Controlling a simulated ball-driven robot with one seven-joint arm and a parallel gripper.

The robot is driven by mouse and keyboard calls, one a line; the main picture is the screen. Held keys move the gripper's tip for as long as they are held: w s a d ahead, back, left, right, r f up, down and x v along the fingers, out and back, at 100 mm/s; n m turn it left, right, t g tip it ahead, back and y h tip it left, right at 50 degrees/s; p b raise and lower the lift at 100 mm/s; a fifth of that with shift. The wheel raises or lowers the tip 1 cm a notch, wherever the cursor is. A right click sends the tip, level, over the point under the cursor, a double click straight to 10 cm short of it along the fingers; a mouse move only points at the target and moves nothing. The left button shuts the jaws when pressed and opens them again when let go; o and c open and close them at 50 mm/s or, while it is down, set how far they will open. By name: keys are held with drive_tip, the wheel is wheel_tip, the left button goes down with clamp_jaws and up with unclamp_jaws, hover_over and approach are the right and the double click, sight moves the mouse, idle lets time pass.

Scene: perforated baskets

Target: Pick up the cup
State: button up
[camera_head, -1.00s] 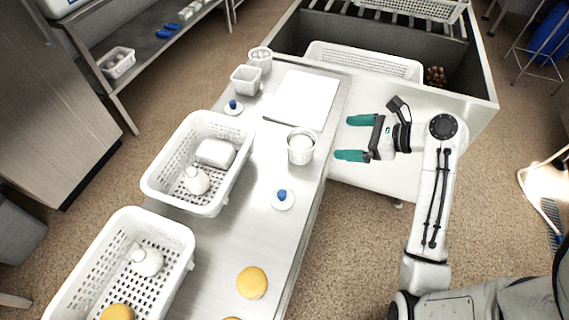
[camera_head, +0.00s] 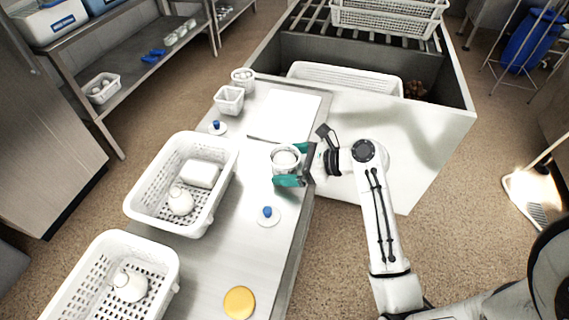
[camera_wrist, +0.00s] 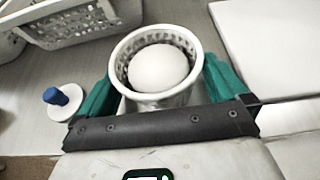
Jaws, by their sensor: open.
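The cup (camera_head: 287,158) is small, white and perforated, and stands upright on the steel table near its right edge. It holds a white egg-like object, seen in the wrist view (camera_wrist: 158,68). My gripper (camera_head: 290,166) is open, with its green fingers on either side of the cup. In the wrist view the cup (camera_wrist: 150,100) sits between the two fingers. I cannot tell whether either finger touches it. The cup's lower part is partly hidden by the gripper in the head view.
A white lid with a blue knob (camera_head: 267,216) lies just in front of the cup. A white board (camera_head: 284,116) lies behind it. White perforated baskets (camera_head: 222,190) stand along the left. A yellow disc (camera_head: 239,303) lies nearer. Small baskets (camera_head: 229,100) stand at the back.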

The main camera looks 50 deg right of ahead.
drive_tip(key=shift+w+a+f, duration=0.2)
drive_tip(key=shift+w+f, duration=0.05)
drive_tip(key=shift+w, duration=0.3)
drive_tip(key=shift+c, duration=0.5)
drive_tip(key=c, duration=0.7)
drive_tip(key=shift+c, duration=0.3)
drive_tip(key=shift+r, duration=0.2)
